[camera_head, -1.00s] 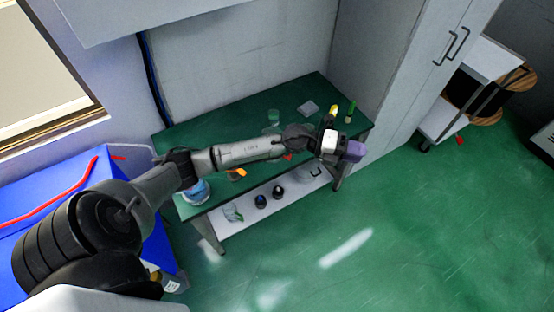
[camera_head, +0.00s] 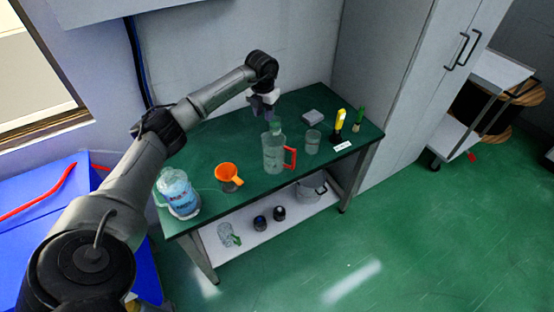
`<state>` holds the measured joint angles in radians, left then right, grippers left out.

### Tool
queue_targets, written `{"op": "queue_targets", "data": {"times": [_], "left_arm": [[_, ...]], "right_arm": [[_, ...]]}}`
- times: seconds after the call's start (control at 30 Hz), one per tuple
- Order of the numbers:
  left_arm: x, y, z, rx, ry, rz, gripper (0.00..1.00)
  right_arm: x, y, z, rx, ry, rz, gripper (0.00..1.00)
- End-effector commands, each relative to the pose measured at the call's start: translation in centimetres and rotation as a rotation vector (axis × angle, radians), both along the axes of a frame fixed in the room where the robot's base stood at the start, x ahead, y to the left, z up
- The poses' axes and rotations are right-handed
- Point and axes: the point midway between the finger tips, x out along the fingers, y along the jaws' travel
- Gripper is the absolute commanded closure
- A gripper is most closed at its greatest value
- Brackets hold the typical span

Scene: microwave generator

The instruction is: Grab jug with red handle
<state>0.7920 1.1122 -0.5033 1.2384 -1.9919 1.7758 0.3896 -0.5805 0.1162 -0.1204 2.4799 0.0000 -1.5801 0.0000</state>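The clear jug with the red handle (camera_head: 273,151) stands upright on the green table (camera_head: 215,145), its red handle facing right. My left gripper (camera_head: 268,112) hangs from the arm's end above and just behind the jug's top, pointing down. It is small in the picture, and I cannot tell whether its fingers are open or whether they touch the jug. My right gripper is not in view.
A blue-labelled jug (camera_head: 177,191) and an orange funnel (camera_head: 229,175) stand left of the jug. A clear beaker (camera_head: 312,141) and a yellow-handled tool (camera_head: 339,124) stand right. A lower shelf (camera_head: 262,226) holds a pot (camera_head: 311,187) and small items. Open floor lies in front.

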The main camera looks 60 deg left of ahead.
Motion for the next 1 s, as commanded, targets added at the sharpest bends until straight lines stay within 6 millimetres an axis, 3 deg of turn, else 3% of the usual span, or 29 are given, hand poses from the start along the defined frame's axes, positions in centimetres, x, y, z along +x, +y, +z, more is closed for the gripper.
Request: {"op": "queue_targets", "data": {"times": [0.03, 0.2, 0.67, 1.0], "left_arm": [[0.0, 0.0, -1.2, -0.001, 0.003, 0.000, 0.67], [0.0, -0.1, -3.8, -0.001, 0.000, -0.003, 0.67], [-0.1, 0.0, -6.2, -0.002, -0.002, -0.003, 0.67], [-0.4, 0.2, -10.3, -0.003, -0.001, -0.003, 0.67]], "right_arm": [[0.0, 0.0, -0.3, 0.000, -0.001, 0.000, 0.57], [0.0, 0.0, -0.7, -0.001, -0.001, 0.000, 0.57], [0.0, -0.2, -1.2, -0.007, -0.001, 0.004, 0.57], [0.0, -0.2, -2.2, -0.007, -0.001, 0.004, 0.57]]}}
